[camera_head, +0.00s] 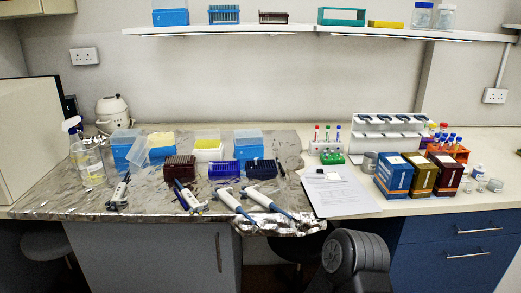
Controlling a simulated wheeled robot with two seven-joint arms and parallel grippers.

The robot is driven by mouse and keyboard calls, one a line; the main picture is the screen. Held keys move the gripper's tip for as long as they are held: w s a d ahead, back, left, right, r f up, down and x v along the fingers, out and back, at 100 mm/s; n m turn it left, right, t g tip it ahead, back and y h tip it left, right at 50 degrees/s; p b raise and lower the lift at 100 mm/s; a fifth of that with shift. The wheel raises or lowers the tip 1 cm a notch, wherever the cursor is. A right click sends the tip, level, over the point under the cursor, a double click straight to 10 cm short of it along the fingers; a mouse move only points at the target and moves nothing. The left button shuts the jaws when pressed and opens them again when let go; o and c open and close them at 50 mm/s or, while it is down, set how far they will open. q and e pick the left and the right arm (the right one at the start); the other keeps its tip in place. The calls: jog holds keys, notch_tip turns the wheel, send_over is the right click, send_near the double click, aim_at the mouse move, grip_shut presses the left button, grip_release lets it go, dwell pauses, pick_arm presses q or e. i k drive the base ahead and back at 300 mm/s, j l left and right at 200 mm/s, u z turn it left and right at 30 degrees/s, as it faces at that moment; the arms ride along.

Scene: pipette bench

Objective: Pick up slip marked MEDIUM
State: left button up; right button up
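No slip can be read as MEDIUM in the head view; any lettering is too small. A white printed sheet (340,196) lies on the bench right of the foil, with small pale and dark pieces near its top edge that I cannot make out. A blue box (393,182), a gold box (420,180) and a dark red box (446,178) stand in a row to its right, each with a pale patch on top. Neither gripper's fingertips are in view. A dark rounded part at the bottom, right of centre, looks like my own arm.
Foil (140,205) covers the left bench, with several pipettes (235,205) at its front and tip boxes (248,144) behind. A white pipette stand (388,128), a green tube rack (332,158) and a grey cup (370,161) stand behind the sheet. Small bottles are at right.

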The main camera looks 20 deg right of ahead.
aim_at(331, 176)
jog(key=l+z, duration=0.1)
jog(key=z, duration=0.6)
jog(key=i+l+z, duration=0.1)
jog(key=z, duration=0.25)
jog(key=i+l, duration=0.1)
jog(key=l, duration=0.25)
jog(key=i+l, duration=0.1)
jog(key=l, duration=0.25)
jog(key=i+l+z, duration=0.1)
jog(key=l, duration=0.25)
jog(key=i+l, duration=0.1)
jog(key=l, duration=0.3)
